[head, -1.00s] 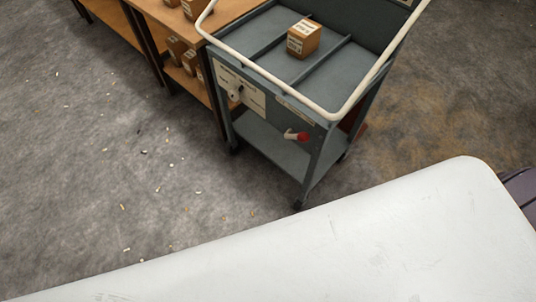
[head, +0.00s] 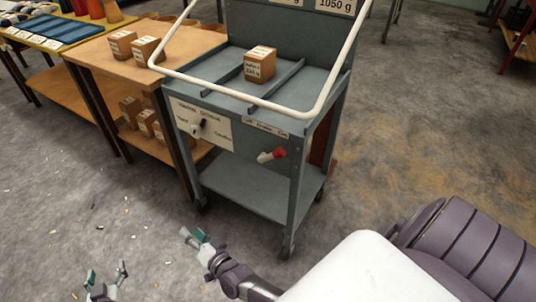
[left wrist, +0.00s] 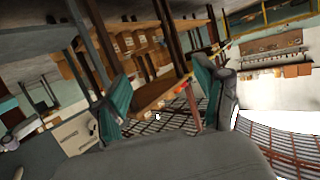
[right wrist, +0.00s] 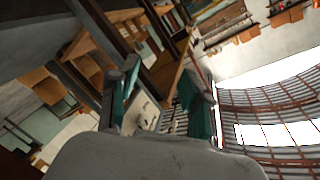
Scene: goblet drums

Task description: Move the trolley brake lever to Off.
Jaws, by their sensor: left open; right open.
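The grey trolley (head: 262,203) stands ahead in the head view. The brake lever (head: 272,155), white with a red end, is on its front panel at the right, below a label strip (head: 265,129) that seems to read Off, Brake, On from left to right. The red end points right and slightly up, toward the On side. My left gripper (head: 106,277) is open and empty at the lower left, well away from the trolley. My right gripper (head: 195,238) is open and empty, lower than the lever and to its left. Neither wrist view clearly shows the lever.
A white plate with a dark knob (head: 201,126) sits left of the lever. A white push rail (head: 246,97) curves above the panel. A box (head: 260,64) rests in the trolley's top tray. A wooden shelf table (head: 100,53) with boxes adjoins at left. The floor in front is open.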

